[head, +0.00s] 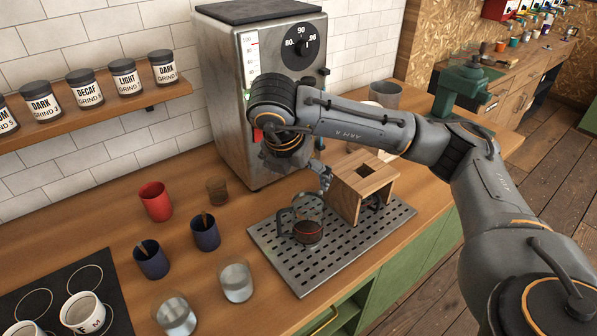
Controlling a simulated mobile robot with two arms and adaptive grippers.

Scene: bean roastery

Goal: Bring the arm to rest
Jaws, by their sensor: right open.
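My right arm reaches in from the right across the counter. Its gripper (322,176) hangs open and looks empty, above the back of the perforated drip tray (279,267), close to the left side of the wooden stand (361,189). The fingers are small and partly hidden by my wrist. A glass carafe (308,232) with dark liquid stands on the tray below the gripper, apart from it. My left gripper is not in view.
A steel machine (225,95) with a dial stands close behind my wrist. Cups and glasses, among them a red cup (155,201) and a clear glass (235,281), stand left of the tray. Labelled jars (125,77) line the wall shelf. A green grinder (462,88) is back right.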

